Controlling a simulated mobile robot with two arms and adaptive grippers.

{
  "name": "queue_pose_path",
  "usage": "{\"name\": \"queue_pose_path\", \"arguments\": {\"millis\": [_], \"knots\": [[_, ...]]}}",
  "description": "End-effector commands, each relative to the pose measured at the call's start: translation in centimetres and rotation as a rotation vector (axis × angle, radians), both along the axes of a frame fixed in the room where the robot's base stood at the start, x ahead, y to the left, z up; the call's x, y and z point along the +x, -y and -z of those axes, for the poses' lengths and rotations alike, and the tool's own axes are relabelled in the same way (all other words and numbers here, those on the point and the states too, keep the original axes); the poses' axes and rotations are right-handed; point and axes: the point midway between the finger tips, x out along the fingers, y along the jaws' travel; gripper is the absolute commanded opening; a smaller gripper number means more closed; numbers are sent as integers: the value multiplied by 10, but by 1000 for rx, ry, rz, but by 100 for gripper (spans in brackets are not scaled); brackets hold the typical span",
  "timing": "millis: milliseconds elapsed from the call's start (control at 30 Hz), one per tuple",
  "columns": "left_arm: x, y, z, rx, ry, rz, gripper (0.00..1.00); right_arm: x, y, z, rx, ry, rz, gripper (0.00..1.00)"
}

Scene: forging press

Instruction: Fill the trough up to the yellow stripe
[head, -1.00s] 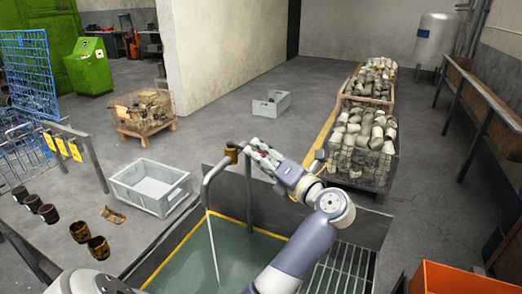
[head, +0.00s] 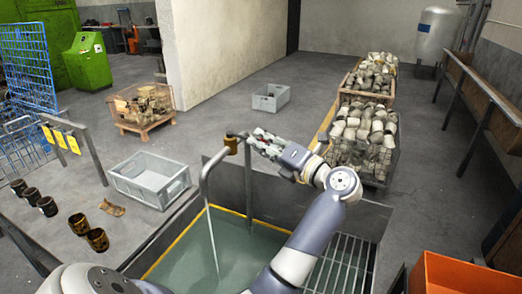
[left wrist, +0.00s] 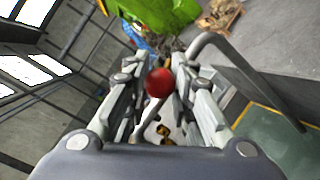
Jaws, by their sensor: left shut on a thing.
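The trough (head: 177,238) has a yellow stripe around its inner wall and holds greenish water (head: 238,252). The water surface lies close below the stripe; the exact gap is hard to tell. A curved grey spout (head: 205,178) stands over the trough, and a thin stream (head: 213,240) falls from it. My left gripper (head: 258,141) is beside the brass valve (head: 231,145) atop the pipe. It is shut on a red knob (left wrist: 159,82), seen between the fingers in the left wrist view. The knob's lever is mostly hidden. My right gripper is out of view.
A grey crate (head: 150,180) stands left of the trough, near several dark cups (head: 78,224). A grating (head: 340,268) lies right of the water. Mesh bins of pale parts (head: 362,140) stand behind. An orange bin (head: 460,278) is at the front right.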

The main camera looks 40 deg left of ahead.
Motion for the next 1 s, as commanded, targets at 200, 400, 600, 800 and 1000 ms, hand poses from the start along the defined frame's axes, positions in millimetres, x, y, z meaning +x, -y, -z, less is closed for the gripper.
{"name": "queue_pose_path", "arguments": {"millis": [200, 400, 600, 800, 1000], "knots": [[15, -1, 5, -2, 1, -108, 0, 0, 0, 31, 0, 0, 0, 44], [23, -4, 3, -1, 0, -179, 0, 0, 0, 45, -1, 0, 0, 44], [25, -3, 1, 0, -2, -199, 0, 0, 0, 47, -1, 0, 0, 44], [25, -3, 0, 0, -2, -199, 0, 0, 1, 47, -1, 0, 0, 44], [24, -4, 0, 0, -2, -199, 44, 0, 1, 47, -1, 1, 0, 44]]}}
